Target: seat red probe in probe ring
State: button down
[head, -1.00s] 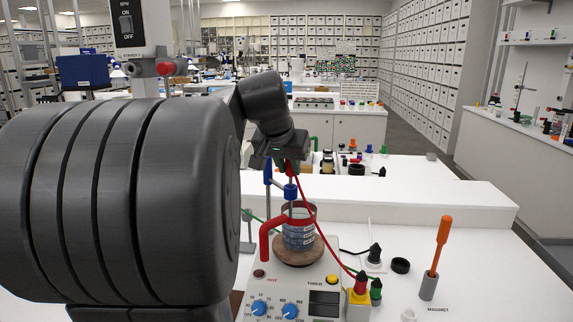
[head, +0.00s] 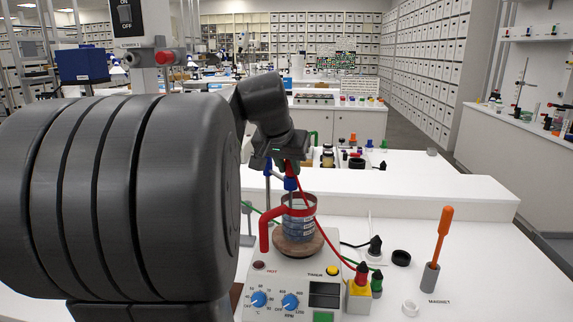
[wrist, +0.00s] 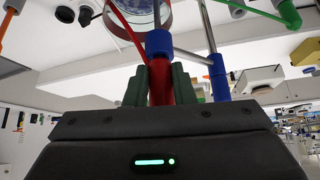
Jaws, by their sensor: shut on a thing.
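My gripper (head: 285,158) is shut on the red probe (wrist: 159,80), which also shows between the fingers in the head view (head: 291,170). The probe points down, with a red cable running from it. The probe ring looks to be the blue collar (wrist: 158,43) on a thin rod from a blue clamp (wrist: 218,77); the collar also shows in the head view (head: 291,184). The steel shaft shows beyond the collar, apparently through it. The red body is against or very close to the collar; I cannot tell if it touches.
Below the collar, a glass beaker (head: 297,223) with a red handle stands on the hotplate's round top (head: 298,248). The stand rod is close beside the probe. An orange-handled magnet tool (head: 441,235) stands at right. A black ring (head: 401,258) lies on the white bench.

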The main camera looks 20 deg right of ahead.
jog(key=shift+f, duration=0.15)
jog(key=c, duration=1.1)
grip_release()
jog(key=shift+c, duration=0.2)
jog(key=v, duration=1.4)
jog(key=shift+f, duration=0.2)
jog(key=x, duration=1.3)
jog(key=shift+w+d+f, duration=0.2)
jog(key=shift+w, duration=0.05)
jog(key=shift+r, duration=0.3)
